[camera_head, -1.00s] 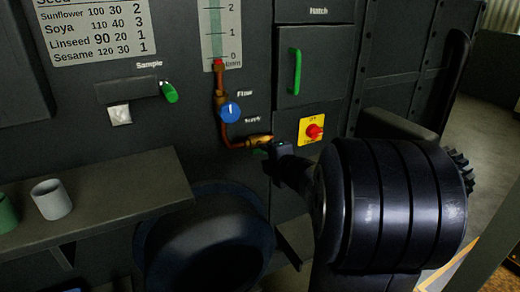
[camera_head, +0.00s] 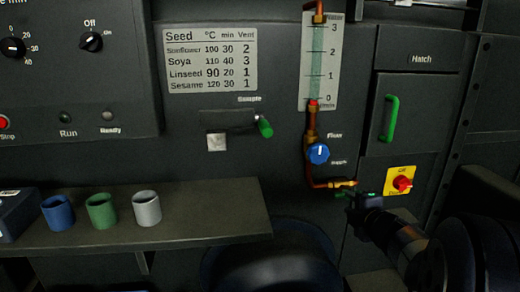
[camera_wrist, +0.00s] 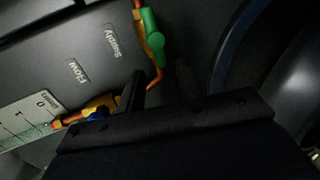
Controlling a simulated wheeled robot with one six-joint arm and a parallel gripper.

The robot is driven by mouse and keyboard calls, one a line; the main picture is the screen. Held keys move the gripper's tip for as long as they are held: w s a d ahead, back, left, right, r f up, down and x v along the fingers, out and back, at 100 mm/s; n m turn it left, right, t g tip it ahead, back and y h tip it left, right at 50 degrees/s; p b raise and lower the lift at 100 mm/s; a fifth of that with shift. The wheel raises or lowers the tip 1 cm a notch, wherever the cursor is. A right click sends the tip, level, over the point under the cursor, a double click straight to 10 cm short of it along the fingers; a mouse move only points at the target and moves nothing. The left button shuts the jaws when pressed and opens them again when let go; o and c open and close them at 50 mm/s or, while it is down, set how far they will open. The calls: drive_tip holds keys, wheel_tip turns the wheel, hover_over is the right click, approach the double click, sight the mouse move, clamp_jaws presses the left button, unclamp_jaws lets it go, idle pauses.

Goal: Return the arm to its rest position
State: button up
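My gripper (camera_head: 366,201) is at the lower right in the head view, at the end of my dark arm. It appears close to the supply valve's brass pipe (camera_head: 328,184) and green handle (camera_wrist: 153,38); contact cannot be told. In the wrist view, the dark gripper body fills the bottom, with a narrow dark finger (camera_wrist: 131,92) in front of the blue flow knob (camera_wrist: 98,112). The green handle is clear of that finger there. No held object shows. The finger opening cannot be made out.
A shelf (camera_head: 205,222) juts out at left with a blue cup (camera_head: 57,213), green cup (camera_head: 101,211) and white cup (camera_head: 147,208). A green sample handle (camera_head: 265,127), green hatch handle (camera_head: 390,119) and red switch (camera_head: 402,184) stick out from the panel.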

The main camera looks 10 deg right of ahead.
sight(341, 194)
drive_tip(key=b+x, duration=0.1)
drive_tip(key=x, duration=0.6)
drive_tip(key=shift+w+f+b, duration=0.15)
drive_tip(key=shift+b, duration=0.25)
drive_tip(key=shift+w+p, duration=0.15)
drive_tip(key=shift+p, duration=0.15)
drive_tip(key=shift+b, duration=0.3)
drive_tip(key=p+v, duration=0.4)
drive_tip(key=v, duration=0.7)
drive_tip(key=b+x, duration=0.1)
drive_tip(key=x, duration=0.4)
drive_tip(key=b+x, duration=0.2)
drive_tip(key=x, duration=0.4)
drive_tip(key=shift+w+r, duration=0.1)
drive_tip(key=shift+r, duration=0.1)
drive_tip(key=shift+d+r+m+p, duration=0.1)
drive_tip(key=shift+r+m+p, duration=0.2)
drive_tip(key=shift+m+p, duration=0.5)
drive_tip(key=shift+m+y+p, duration=0.45)
drive_tip(key=shift+m+y, duration=0.15)
drive_tip(key=shift+m, duration=0.1)
